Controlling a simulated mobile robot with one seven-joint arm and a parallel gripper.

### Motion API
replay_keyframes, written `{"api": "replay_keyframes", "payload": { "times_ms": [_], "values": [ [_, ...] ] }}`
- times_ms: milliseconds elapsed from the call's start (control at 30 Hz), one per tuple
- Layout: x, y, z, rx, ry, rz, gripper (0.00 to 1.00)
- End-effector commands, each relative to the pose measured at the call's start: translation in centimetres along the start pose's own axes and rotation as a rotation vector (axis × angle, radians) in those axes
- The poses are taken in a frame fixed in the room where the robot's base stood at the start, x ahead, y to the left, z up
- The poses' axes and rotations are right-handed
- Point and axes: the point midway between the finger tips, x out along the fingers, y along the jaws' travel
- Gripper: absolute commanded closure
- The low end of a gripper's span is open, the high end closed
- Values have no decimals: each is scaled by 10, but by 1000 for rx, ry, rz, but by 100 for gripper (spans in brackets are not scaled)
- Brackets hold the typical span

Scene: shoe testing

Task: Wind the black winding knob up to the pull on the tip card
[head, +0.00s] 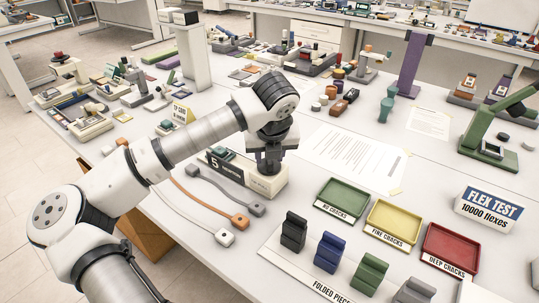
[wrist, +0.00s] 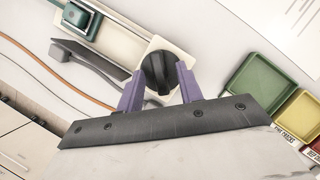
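The black winding knob (wrist: 158,72) is round with a raised bar across its face. It sits on a cream block (wrist: 181,52), the end of a winding device marked "5" (head: 268,184) in the head view. My gripper (wrist: 159,75) is right over the knob, its two purple fingers on either side of it. I cannot tell whether they touch its rim. In the head view my gripper (head: 268,169) points down at the device and hides the knob.
Green (head: 342,199), yellow (head: 394,222) and red (head: 449,250) trays lie to the right. Folded pieces stand in front of them. Orange (head: 210,203) and grey cords lie left of the device. A printed sheet (head: 355,157) lies behind it.

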Motion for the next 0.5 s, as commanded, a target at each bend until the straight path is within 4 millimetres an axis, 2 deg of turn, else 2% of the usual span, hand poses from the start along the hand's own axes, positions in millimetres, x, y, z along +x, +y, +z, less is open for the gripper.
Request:
{"api": "replay_keyframes", "payload": {
  "times_ms": [167,500],
  "values": [
    [-26,0,0,2,-5,1,64],
    [-102,0,0,0,-4,2,64]
  ]
}}
